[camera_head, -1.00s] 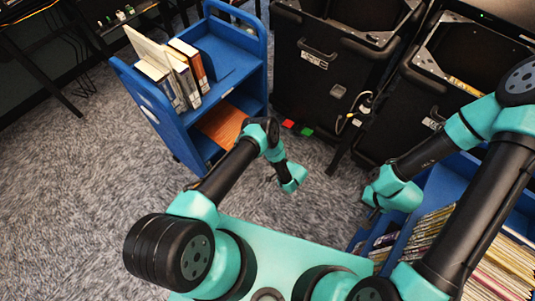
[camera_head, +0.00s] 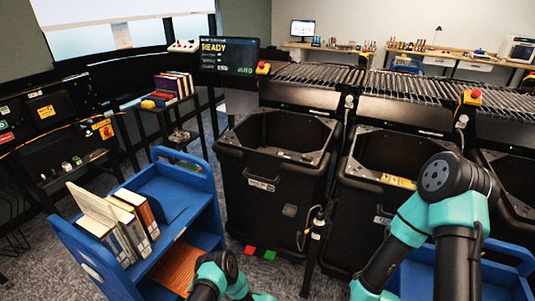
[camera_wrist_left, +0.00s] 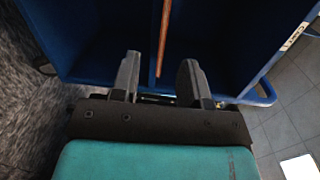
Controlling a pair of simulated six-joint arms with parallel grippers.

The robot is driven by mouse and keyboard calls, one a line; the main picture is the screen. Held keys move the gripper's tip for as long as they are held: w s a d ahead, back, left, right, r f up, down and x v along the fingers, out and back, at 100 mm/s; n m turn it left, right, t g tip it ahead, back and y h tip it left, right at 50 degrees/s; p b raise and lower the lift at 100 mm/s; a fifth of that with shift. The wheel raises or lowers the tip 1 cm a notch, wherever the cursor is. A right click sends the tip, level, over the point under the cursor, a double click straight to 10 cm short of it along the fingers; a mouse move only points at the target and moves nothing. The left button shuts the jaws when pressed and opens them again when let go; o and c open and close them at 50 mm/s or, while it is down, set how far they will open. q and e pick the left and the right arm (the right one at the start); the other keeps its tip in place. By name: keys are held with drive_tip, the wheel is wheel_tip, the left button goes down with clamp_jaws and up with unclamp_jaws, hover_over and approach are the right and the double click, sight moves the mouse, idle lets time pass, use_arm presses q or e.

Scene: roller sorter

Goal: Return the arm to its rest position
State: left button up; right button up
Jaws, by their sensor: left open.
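My left gripper (camera_wrist_left: 159,82) shows in the left wrist view with its two dark fingers apart and nothing held between them. It faces the blue panels of a cart or shelf (camera_wrist_left: 225,45). A thin brown strip (camera_wrist_left: 165,35) lies beyond the fingers, apart from them as far as I can see. In the head view only part of my left arm (camera_head: 220,278) shows at the bottom edge, and its gripper is out of frame. My right arm (camera_head: 445,205) is bent at the lower right. Its gripper is below the frame.
A blue cart (camera_head: 185,235) holds several upright books (camera_head: 120,225) at left. Black bins (camera_head: 275,185) stand under the roller conveyor (camera_head: 380,88). A screen (camera_head: 228,57) reads READY. A small stand (camera_head: 170,120) carries books. Carpet is clear at bottom left.

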use_arm(q)
drive_tip(key=s+a+r+g+h, duration=0.2)
drive_tip(key=s+g+h, duration=0.3)
drive_tip(key=s+g, duration=0.15)
drive_tip(key=s+a+r+g+h, duration=0.2)
drive_tip(key=s+g+h, duration=0.35)
drive_tip(key=s, duration=0.25)
drive_tip(key=s+r+n+t+h, duration=0.2)
drive_tip(key=r+h, duration=0.3)
drive_tip(key=r, duration=0.4)
drive_tip(key=s+d+r+n+t+h, duration=0.1)
drive_tip(key=s+r+n+t+h, duration=0.2)
drive_tip(key=r, duration=0.7)
drive_tip(key=shift+d+r+n+t+h, duration=0.25)
drive_tip(key=shift+n+t+h, duration=0.35)
drive_tip(key=shift+t+h, duration=0.45)
drive_tip(key=shift+s, duration=0.1)
